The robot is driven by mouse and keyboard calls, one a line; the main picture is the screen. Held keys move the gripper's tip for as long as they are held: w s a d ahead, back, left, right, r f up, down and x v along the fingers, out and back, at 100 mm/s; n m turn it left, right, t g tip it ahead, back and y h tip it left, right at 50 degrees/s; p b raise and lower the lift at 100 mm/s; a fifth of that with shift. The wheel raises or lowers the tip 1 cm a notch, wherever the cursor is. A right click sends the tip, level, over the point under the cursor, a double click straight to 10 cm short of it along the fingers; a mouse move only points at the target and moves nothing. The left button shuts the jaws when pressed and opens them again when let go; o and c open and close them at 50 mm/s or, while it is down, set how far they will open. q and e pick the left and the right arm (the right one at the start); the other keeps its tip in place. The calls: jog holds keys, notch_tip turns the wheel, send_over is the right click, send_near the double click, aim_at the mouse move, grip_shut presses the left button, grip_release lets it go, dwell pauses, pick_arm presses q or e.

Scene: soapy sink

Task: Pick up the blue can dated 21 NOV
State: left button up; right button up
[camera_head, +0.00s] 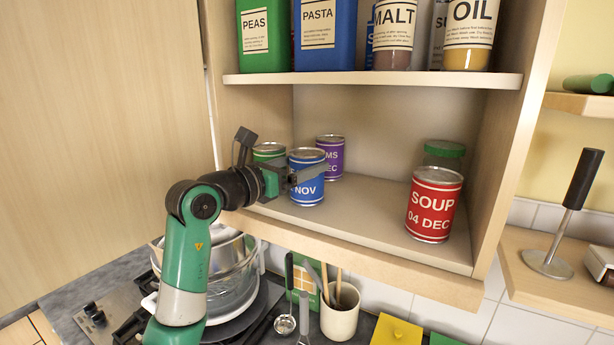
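The blue can (306,195) stands upright on the lower cupboard shelf, left of the middle. "NOV" shows on its label; the day number is covered by my gripper. My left gripper (314,173) comes in from the left at the can's height. One finger crosses in front of the can's upper half. The other finger is hidden, so I cannot tell whether the can is gripped. My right gripper is not in view.
A green can (268,152) and a purple can (331,158) stand close behind the blue can. A red soup can (434,205) and a green-lidded jar (444,151) stand at right. The upper shelf (375,78) holds several containers. Pots (232,265) sit on the hob below.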

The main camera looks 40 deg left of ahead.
aim_at(302, 153)
pick_arm(q)
grip_shut()
jog(key=shift+r, duration=0.1)
jog(key=shift+r, duration=0.1)
jog(key=shift+r, duration=0.35)
notch_tip(302, 153, up, 2)
jog(key=shift+r, duration=0.15)
jog(key=s+d+r+b, duration=0.4)
jog(key=s+r, duration=0.5)
jog(key=s, duration=0.4)
jog(key=shift+s+d+r, duration=0.15)
jog(key=shift+s+r, duration=0.1)
jog(key=shift+r, duration=0.1)
